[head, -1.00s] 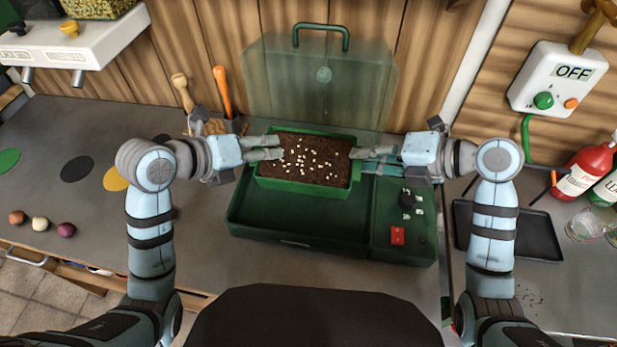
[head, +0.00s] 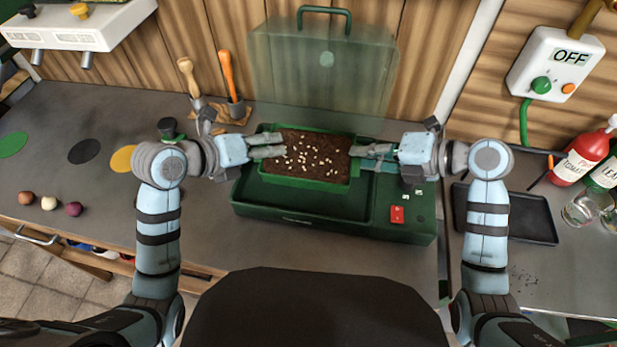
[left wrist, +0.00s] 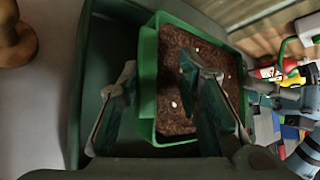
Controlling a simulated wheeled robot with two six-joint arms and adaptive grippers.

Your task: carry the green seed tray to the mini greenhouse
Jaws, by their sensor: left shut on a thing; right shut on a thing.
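The green seed tray (head: 308,183), filled with dark soil and pale seeds, is held level between my two grippers. My left gripper (head: 268,146) is shut on its left rim, and my right gripper (head: 368,151) is shut on its right rim. The tray is over the dark green base of the mini greenhouse (head: 300,214), towards its back left; whether it touches the base I cannot tell. The clear lid (head: 322,80) with a green handle stands open behind. The left wrist view shows the tray (left wrist: 148,85) with my left gripper's fingers (left wrist: 160,105) at its wall.
A black tray (head: 515,215), red bottle (head: 583,155) and glasses (head: 585,208) stand at the right. Wooden-handled tools (head: 228,80) stand behind my left gripper. Several small balls (head: 48,203) lie at the left. A white switch box (head: 550,75) reads OFF.

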